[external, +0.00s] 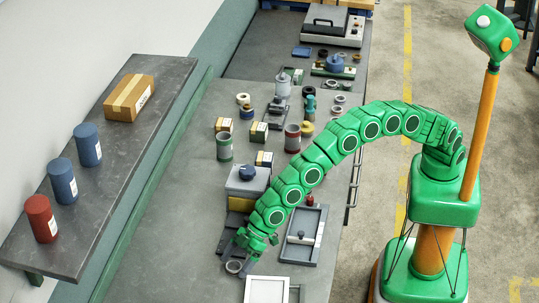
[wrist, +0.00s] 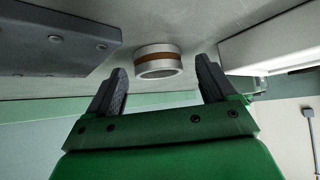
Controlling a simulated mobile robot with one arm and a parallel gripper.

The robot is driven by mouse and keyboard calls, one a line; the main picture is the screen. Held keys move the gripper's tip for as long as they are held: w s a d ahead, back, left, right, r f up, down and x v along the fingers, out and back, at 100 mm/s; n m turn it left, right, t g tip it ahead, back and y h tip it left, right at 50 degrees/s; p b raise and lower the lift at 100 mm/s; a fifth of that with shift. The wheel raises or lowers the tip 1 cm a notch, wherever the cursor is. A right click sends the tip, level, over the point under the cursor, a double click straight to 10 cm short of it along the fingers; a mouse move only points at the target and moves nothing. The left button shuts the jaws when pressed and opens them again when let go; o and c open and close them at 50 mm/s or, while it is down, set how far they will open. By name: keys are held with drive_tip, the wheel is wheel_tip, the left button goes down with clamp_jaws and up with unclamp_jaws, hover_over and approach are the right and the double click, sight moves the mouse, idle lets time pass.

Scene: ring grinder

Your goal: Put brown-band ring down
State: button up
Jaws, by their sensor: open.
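The brown-band ring (wrist: 158,57) is a short silvery ring with a brown stripe around it. In the wrist view it sits on the grey bench top, just beyond and between my fingertips, apart from both fingers. My gripper (wrist: 161,80) is open and empty, one dark finger on each side of the ring. The brown stripe cannot be made out there.
A white-framed tray (external: 267,290) lies close to the right of the ring. A grey tray (external: 302,236) with a knob stands further right. A grey box (external: 248,180) with a blue knob stands behind my gripper. Several cans, cartons and rings crowd the bench beyond. Bare bench lies to the left.

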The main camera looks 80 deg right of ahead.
drive_tip(key=c, duration=1.3)
drive_tip(key=shift+r, duration=0.15)
wheel_tip(320, 180, up, 4)
drive_tip(key=shift+s+d+f, duration=0.1)
drive_tip(key=shift+f, duration=0.15)
drive_tip(key=shift+s+d+r, duration=0.2)
drive_tip(key=shift+s, duration=0.05)
drive_tip(key=shift+s+f+v, duration=0.35)
drive_tip(key=shift+s+v, duration=0.1)
drive_tip(key=shift+v, duration=2.15)
drive_tip(key=shift+s+f+v, duration=0.3)
drive_tip(key=shift+s+v, duration=0.15)
drive_tip(key=shift+v, duration=2.1)
drive_tip(key=shift+s+f+v, duration=0.35)
drive_tip(key=shift+s+v, duration=0.1)
drive_tip(key=shift+v, duration=2.15)
